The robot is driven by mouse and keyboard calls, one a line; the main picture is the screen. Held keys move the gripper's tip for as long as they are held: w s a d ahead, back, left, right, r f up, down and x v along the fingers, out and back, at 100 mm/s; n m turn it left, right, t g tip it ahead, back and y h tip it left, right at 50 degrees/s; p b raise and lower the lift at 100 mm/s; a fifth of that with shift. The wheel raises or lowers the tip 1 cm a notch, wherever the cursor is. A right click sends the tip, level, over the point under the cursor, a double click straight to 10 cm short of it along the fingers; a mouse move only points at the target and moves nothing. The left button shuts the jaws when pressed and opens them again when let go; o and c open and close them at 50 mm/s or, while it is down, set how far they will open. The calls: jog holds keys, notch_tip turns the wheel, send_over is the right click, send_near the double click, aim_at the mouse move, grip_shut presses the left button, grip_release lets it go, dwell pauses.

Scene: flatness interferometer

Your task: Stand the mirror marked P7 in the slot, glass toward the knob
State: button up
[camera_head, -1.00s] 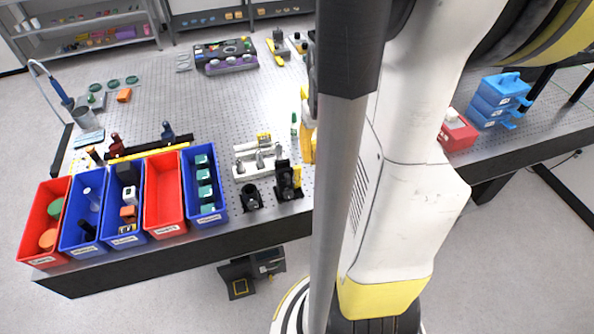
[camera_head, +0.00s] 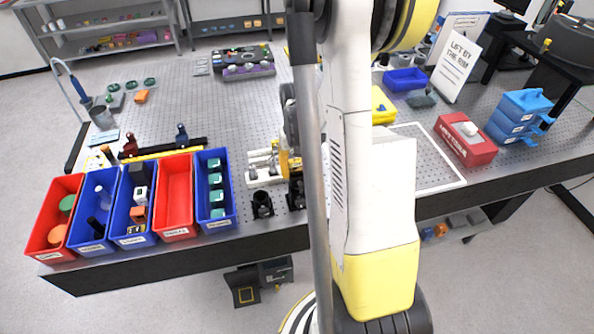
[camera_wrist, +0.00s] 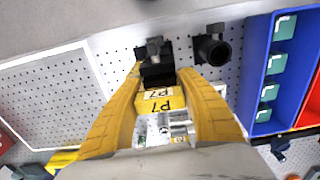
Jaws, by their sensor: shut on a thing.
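In the wrist view the mirror marked P7 (camera_wrist: 160,99) shows yellow labelled faces between my yellow fingers. My gripper (camera_wrist: 158,82) is shut on it. A black mount (camera_wrist: 156,73) lies just beyond the mirror, with a round grey knob (camera_wrist: 155,46) on its far side. The slot and the mirror's glass cannot be made out. I cannot tell whether the mirror touches the mount. In the head view the black mount (camera_head: 297,192) stands near the table's front edge, partly behind my arm. A bit of my gripper's yellow (camera_head: 288,162) shows there; the mirror is hidden.
A black cylinder (camera_head: 262,204) stands left of the mount. A white rack (camera_head: 259,163) is behind it. A blue bin (camera_head: 215,190) with teal-topped pieces and more bins are to the left. A white-framed area (camera_head: 440,160) on the right is clear, before a red box (camera_head: 465,140).

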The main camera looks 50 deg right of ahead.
jog(key=shift+f, duration=0.1)
jog(key=o, duration=1.2)
jog(key=shift+c, duration=0.2)
notch_tip(320, 180, up, 12)
jog(key=shift+a+r+p, duration=0.15)
jog(key=shift+r+p, duration=0.1)
jog(key=shift+p, duration=0.7)
jog(key=s+a+r+n+t, duration=0.2)
jog(key=a+r, duration=0.1)
jog(key=a, duration=0.5)
jog(key=s+a+r+n+t, duration=0.1)
jog(key=a+r+n+t, duration=0.1)
jog(key=a, duration=0.7)
jog(key=s+a+r+n+t, duration=0.2)
jog(key=a+r+t, duration=0.1)
jog(key=a, duration=0.5)
jog(key=shift+s+a+r, duration=0.15)
jog(key=shift+s+r, duration=0.15)
jog(key=shift+r, duration=0.55)
